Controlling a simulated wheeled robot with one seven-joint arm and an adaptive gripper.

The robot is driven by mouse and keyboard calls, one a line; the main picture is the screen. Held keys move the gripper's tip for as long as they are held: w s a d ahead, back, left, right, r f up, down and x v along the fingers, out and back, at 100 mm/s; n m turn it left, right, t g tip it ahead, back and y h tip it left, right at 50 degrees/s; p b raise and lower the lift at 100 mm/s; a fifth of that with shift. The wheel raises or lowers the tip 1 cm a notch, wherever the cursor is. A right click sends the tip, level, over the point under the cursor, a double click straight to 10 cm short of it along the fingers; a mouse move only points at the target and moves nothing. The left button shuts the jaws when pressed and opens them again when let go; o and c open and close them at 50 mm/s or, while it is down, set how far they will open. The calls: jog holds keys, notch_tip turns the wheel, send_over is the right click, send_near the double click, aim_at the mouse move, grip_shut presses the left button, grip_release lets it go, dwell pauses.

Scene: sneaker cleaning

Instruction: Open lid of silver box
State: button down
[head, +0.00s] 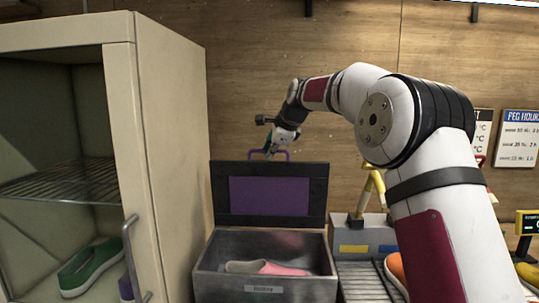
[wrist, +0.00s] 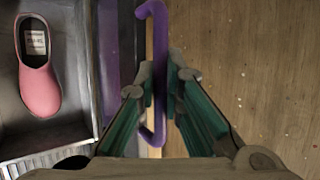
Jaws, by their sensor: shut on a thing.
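The silver box (head: 265,287) stands on the work surface in the head view. Its lid (head: 222,205), dark with a purple panel, stands upright at the back of the box. A purple handle (head: 283,152) sticks up from the lid's top edge. My gripper (head: 269,152) is at this handle, and in the wrist view my gripper (wrist: 163,90) is shut on the purple handle (wrist: 158,30). A pink shoe (head: 280,269) lies inside the open box, and the wrist view also shows the pink shoe (wrist: 40,88) there.
A cream cabinet (head: 170,150) with wire shelves stands close on the left, with a green shoe (head: 92,267) inside. A grey box with a yellow handle (head: 368,195) and a rack with an orange shoe (head: 396,268) are on the right. A wooden wall rises behind.

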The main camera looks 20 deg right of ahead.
dwell(0.4)
jog(key=c, duration=1.7)
grip_release()
jog(key=v, duration=1.2)
jog(key=shift+s, duration=0.1)
